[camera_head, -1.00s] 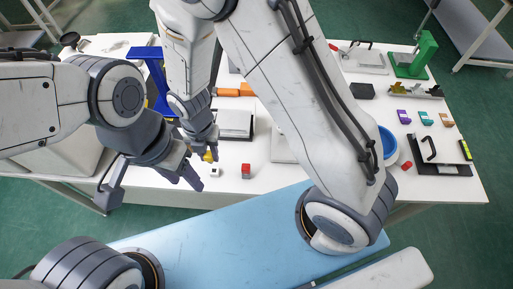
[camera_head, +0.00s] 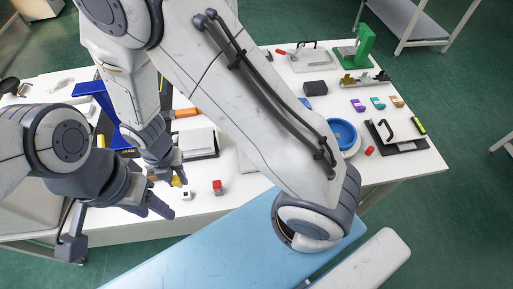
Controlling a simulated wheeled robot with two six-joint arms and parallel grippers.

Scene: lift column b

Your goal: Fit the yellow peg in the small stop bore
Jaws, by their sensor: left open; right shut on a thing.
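The yellow peg (camera_head: 176,181) shows as a small yellow patch at the fingertips of my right gripper (camera_head: 171,178), which is shut on it just above the white table, left of centre. Most of the peg is hidden by the fingers. A small white block (camera_head: 187,195) with a dark spot on it sits just below and right of the peg; I cannot tell if the spot is the small stop bore. My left gripper (camera_head: 150,201) is open and empty, left of the white block and near the table's front edge.
A red block (camera_head: 217,187) stands right of the white block. Behind are a grey-white plate (camera_head: 199,141), an orange-handled item (camera_head: 185,113) and a blue frame (camera_head: 90,89). A blue bowl (camera_head: 342,133) and a black-based fixture (camera_head: 410,145) stand to the right.

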